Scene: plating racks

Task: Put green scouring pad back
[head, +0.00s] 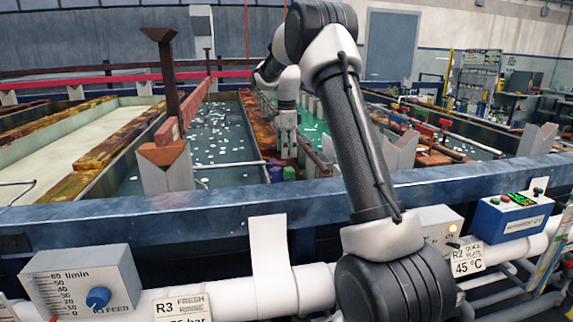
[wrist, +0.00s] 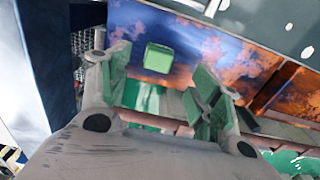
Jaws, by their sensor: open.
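The green scouring pad (wrist: 158,58) shows in the wrist view as a small green block on a rust-and-blue mottled surface (wrist: 205,50). It lies between and beyond the fingertips, with gaps at both sides. My gripper (wrist: 162,78) is open and nothing is between its fingers. In the head view my gripper (head: 288,152) points down over the rusty walkway between two tanks. A small green block, seemingly the pad, (head: 289,173) shows just below it, near the blue front rim. How far the fingertips are above the pad is hard to tell.
A blue rim beam (head: 120,215) runs across the front. A rusty post on a grey V-support (head: 165,165) stands left.

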